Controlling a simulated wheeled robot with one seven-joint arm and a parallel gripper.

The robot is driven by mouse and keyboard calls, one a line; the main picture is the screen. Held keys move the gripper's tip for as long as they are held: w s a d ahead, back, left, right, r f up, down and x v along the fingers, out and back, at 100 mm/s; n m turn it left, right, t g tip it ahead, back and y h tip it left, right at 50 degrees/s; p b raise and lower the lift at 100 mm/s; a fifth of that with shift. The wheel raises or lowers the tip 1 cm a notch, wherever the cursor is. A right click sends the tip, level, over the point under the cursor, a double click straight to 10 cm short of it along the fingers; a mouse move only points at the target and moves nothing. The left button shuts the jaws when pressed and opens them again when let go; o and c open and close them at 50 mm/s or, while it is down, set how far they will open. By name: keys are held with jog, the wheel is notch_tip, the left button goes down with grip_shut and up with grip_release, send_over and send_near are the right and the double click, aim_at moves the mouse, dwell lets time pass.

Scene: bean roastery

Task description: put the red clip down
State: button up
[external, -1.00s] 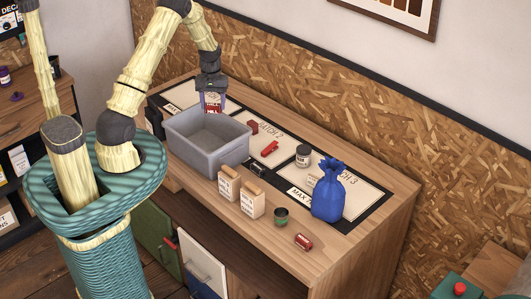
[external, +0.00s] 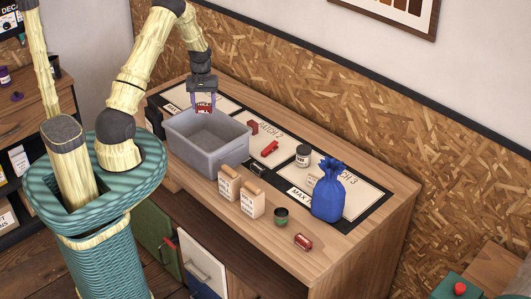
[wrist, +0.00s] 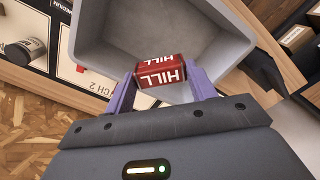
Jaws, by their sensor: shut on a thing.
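My gripper (external: 204,104) is shut on a red block-like item with white "HILL" lettering (external: 203,108); whether it is a box or a tin is hard to tell. In the wrist view the red HILL item (wrist: 161,73) sits between the purple fingers of my gripper (wrist: 163,88), with the grey bin (wrist: 180,28) behind it. In the external view it hangs near the far rim of the bin (external: 208,158). A red clip-like thing (external: 270,148) lies on the mat right of the bin, apart from my gripper.
A dark red block (external: 252,127) lies on the mat beside the bin. A grey jar (external: 303,155), a blue sack (external: 328,192), two pale bags (external: 251,200), a green tin (external: 281,216) and a red can (external: 303,242) stand or lie to the right.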

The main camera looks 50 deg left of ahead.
notch_tip(320, 180, down, 8)
jog(key=b, duration=0.4)
jog(key=shift+f+b, duration=0.25)
jog(key=shift+b, duration=0.1)
jog(key=o, duration=1)
notch_tip(320, 180, up, 7)
jog(key=p, duration=0.4)
jog(key=shift+d, duration=0.1)
dwell(0.5)
